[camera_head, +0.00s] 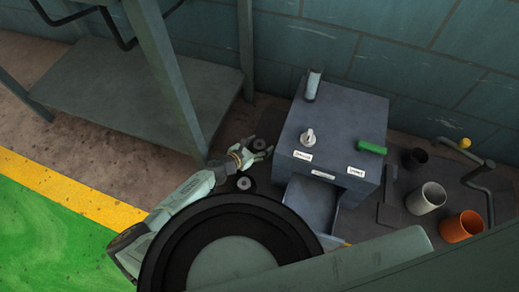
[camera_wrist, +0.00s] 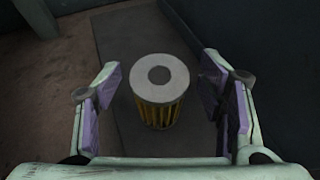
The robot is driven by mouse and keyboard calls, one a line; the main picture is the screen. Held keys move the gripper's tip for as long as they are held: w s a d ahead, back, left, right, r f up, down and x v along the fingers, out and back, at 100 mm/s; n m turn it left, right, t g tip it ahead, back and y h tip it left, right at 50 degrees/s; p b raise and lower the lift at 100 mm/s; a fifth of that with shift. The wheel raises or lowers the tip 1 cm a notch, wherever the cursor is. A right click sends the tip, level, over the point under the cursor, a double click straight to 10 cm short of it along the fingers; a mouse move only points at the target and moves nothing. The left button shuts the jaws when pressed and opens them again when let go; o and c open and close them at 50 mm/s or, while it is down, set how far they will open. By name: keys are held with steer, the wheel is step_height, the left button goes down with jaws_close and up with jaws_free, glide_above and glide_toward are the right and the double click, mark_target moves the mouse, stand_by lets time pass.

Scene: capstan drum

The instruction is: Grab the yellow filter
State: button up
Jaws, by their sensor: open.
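The yellow filter (camera_wrist: 160,84) stands upright in the wrist view, with a pale grey round top, a darker centre and yellow pleated sides. My gripper (camera_wrist: 164,95) is open, with one purple-padded finger on each side of the filter and a gap on both sides. The filter is ahead of the fingers and not held. In the head view my gripper (camera_head: 262,149) reaches to the left of the grey box machine. A small grey disc there, between the fingers, looks like the filter's top (camera_head: 259,144); its yellow sides are hidden.
The grey box machine (camera_head: 333,125) with a green handle stands close right of my gripper. Another small grey disc (camera_head: 243,183) lies just below it. A grey cup (camera_head: 426,198) and an orange cup (camera_head: 461,227) stand at right. A metal shelf (camera_head: 130,95) is at left.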

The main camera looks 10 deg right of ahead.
steer(key=shift+w, duration=0.1)
steer(key=shift+c, duration=0.6)
steer(key=c, duration=1.2)
